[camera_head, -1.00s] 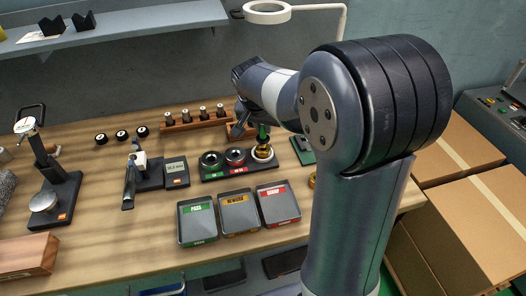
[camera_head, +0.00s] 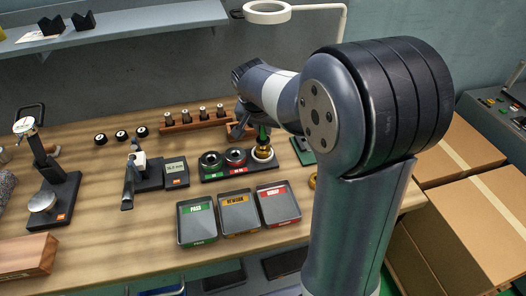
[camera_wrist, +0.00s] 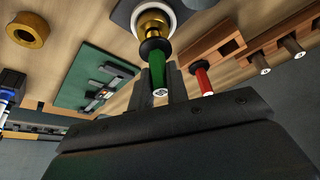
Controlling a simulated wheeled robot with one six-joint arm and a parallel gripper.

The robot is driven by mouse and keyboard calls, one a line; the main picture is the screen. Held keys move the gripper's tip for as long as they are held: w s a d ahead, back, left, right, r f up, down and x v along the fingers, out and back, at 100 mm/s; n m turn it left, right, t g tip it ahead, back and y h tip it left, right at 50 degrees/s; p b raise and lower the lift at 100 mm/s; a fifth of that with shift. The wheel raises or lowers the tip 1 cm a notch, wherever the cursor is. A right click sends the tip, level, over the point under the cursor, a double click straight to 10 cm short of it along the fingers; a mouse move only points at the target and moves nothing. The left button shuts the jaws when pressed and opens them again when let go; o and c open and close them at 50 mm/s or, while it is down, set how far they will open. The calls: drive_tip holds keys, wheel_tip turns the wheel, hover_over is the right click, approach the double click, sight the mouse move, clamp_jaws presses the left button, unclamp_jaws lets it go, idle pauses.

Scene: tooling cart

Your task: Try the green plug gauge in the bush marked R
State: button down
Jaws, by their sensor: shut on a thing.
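My gripper (camera_wrist: 162,84) is shut on the green plug gauge (camera_wrist: 158,76), holding it by its green handle. In the head view the green handle (camera_head: 263,133) shows below my gripper (camera_head: 254,127). The gauge's black collar is right against a brass bush (camera_wrist: 152,24) in the wrist view. This bush (camera_head: 264,151) is at a pale round seat at the right end of a black block. The gauge's measuring end is hidden, and I cannot tell how deep it is in the bush. No R mark is legible. Another brass bush (camera_wrist: 27,30) lies apart on the bench.
The black block also has a green-marked ring (camera_head: 211,159) and a red-marked ring (camera_head: 235,156). A red-handled gauge (camera_wrist: 203,78) stands near my gripper. A wooden rack (camera_head: 185,124) is behind. Pass (camera_head: 197,239), rework (camera_head: 240,232) and scrap (camera_head: 279,219) trays lie in front.

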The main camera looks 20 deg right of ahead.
drive_tip(key=shift+s+f+b, duration=0.1)
drive_tip(key=shift+f+b, duration=0.2)
drive_tip(key=shift+f, duration=0.25)
idle(1.5)
drive_tip(key=shift+r, duration=0.25)
drive_tip(key=shift+r+p, duration=0.35)
drive_tip(key=shift+p, duration=0.05)
drive_tip(key=shift+r, duration=0.4)
drive_tip(key=shift+r+p, duration=0.8)
drive_tip(key=shift+p, duration=0.05)
drive_tip(key=shift+r+p, duration=1.75)
drive_tip(key=shift+r, duration=0.65)
drive_tip(key=shift+w, duration=0.2)
